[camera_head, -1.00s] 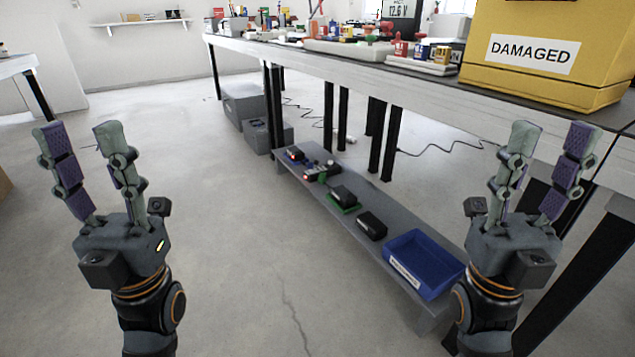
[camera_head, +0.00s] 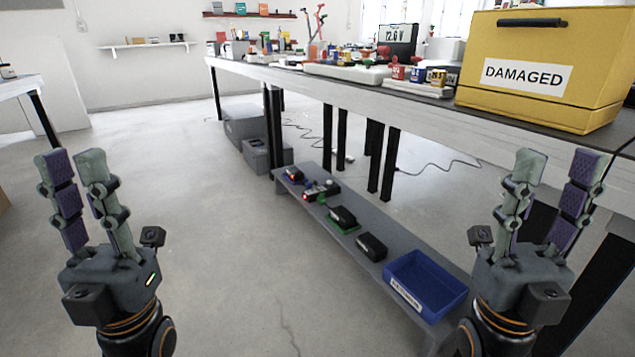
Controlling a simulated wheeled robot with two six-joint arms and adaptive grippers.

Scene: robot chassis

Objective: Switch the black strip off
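A dark strip-like device (camera_head: 323,191) with a small red light at its near left end lies on the low grey shelf under the workbench. It is small in the head view, and I cannot make out its switch. My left gripper (camera_head: 73,165) is raised at the left, open and empty, far from the device. My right gripper (camera_head: 556,170) is raised at the right, open and empty, also well apart from the device.
The low shelf (camera_head: 284,190) also holds a black box on a green base (camera_head: 343,218), another black box (camera_head: 371,247) and a blue bin (camera_head: 428,283). A yellow box marked DAMAGED (camera_head: 545,65) stands on the workbench (camera_head: 320,76). The floor left of the shelf is clear.

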